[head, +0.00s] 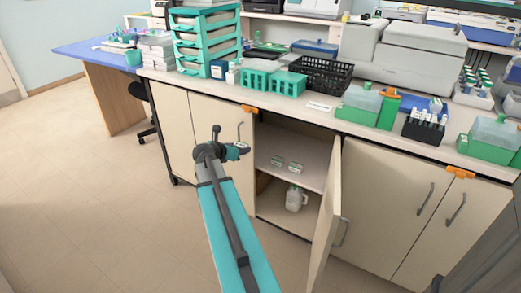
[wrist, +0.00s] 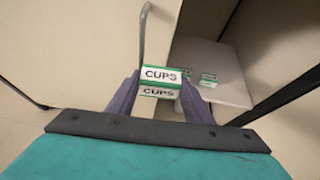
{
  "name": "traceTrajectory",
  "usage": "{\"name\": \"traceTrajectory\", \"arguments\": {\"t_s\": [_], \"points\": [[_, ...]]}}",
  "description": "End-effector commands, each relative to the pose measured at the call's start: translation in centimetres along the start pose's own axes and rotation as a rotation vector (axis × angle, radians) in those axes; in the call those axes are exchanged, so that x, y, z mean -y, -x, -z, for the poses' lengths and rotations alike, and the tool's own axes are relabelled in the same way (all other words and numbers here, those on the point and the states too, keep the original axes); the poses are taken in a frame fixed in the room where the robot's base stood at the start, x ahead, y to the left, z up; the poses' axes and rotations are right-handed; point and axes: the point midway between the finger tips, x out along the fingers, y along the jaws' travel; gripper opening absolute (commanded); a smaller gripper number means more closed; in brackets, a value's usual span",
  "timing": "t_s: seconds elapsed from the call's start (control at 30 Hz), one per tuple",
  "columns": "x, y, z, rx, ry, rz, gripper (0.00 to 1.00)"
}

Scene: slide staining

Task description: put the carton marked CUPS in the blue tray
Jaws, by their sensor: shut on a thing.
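My gripper (wrist: 160,92) is shut on a small white and green carton marked CUPS (wrist: 160,74), with one finger on each side of it. In the head view my gripper (head: 242,149) is in front of the open cupboard's left edge, below the counter; the carton is too small to make out clearly there. A flat blue thing (head: 428,104) lies on the right part of the counter, partly hidden by a black rack; it may be the blue tray. A blue-topped box (head: 315,47) stands farther back.
The cupboard door (head: 325,215) stands open, right of my gripper. Two small cartons (head: 287,166) lie on the cupboard shelf (head: 310,177), with a white jug (head: 295,198) below. Green baskets (head: 272,82), a black basket (head: 325,75) and green boxes crowd the counter. The floor at left is clear.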

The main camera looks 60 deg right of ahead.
Motion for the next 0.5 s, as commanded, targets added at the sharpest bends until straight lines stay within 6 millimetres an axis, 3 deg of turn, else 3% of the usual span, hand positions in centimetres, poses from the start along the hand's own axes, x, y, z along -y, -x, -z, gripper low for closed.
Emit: {"name": "traceTrajectory", "arguments": {"t_s": [0.2,0.5], "points": [[-4.9,5.8,1.1,0.004,0.03,-0.057,0.21],[-10.2,13.8,3.0,0.006,0.069,-0.129,0.21]]}}
